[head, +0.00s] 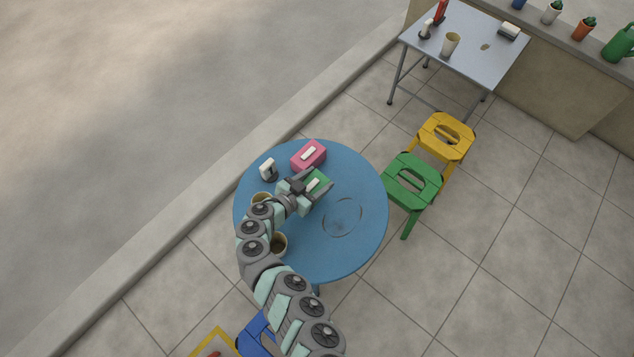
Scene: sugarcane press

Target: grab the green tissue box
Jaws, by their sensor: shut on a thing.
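The green tissue box (321,179) sits on the round blue table (352,240), with a white tissue patch on its top. My gripper (318,184) is at the box, with its fingers on either side of it, shut on it. The fingers and wrist hide part of the box. I cannot tell from this view whether the box is lifted off the tabletop. A pink tissue box (301,162) stands just behind it, close to the table's far edge.
A small white-and-dark item (268,168) and cups (279,243) stand on the table's left side, partly behind my arm. The table's right side is clear apart from a faint ring. Green (412,181) and yellow (446,137) stools stand to the right. A grey table (478,50) is farther back.

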